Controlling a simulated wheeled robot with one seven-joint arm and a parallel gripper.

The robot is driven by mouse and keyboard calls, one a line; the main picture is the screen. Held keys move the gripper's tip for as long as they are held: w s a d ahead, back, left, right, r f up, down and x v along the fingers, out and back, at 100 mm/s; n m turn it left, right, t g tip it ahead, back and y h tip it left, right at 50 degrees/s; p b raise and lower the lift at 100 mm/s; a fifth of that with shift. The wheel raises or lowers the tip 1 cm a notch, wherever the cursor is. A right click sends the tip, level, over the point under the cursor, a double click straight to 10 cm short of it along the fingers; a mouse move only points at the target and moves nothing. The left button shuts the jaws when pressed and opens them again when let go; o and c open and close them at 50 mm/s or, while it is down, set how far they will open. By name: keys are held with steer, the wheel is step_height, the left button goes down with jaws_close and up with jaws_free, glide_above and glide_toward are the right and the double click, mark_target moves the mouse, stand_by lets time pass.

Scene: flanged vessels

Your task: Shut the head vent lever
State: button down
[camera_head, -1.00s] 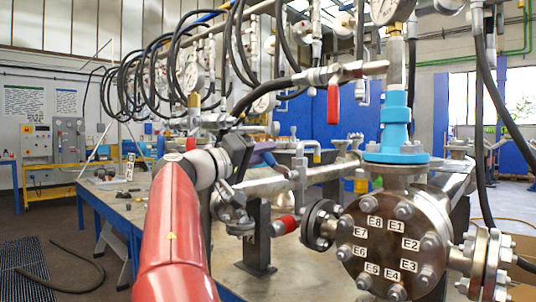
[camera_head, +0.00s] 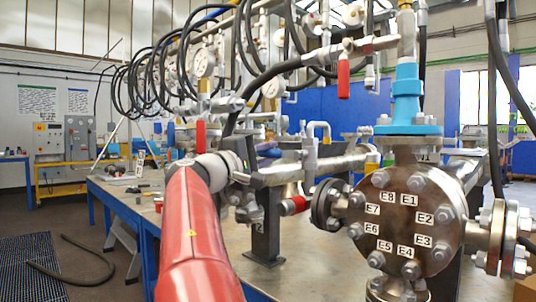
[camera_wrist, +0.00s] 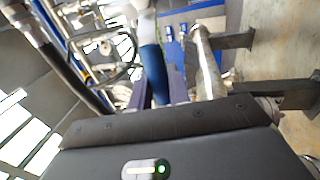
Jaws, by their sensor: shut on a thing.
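My gripper (camera_head: 266,150) is at the end of my red arm, beside the pipework left of the flanged vessel (camera_head: 410,222). In the wrist view, its fingers (camera_wrist: 156,90) are closed around a blue handle (camera_wrist: 151,62), with one finger on each side. I cannot tell for certain whether this handle is the head vent lever; its valve is not clearly visible. A red lever (camera_head: 343,79) hangs straight down from the hose fitting above, apart from my gripper. Another red lever (camera_head: 200,133) stands upright behind my wrist.
A blue-painted neck (camera_head: 407,92) rises from the vessel top. A red-capped fitting (camera_head: 294,205) juts out below my gripper. Black hoses (camera_head: 262,85) and several gauges (camera_head: 203,63) crowd the space above the metal bench (camera_head: 225,235).

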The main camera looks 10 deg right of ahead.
steer(key=shift+f, duration=0.1)
stand_by(0.3)
steer(key=c, duration=1.4)
jaws_free()
steer(key=shift+o, duration=0.2)
steer(key=b+v, duration=0.1)
steer(key=v, duration=0.7)
steer(key=shift+b, duration=0.35)
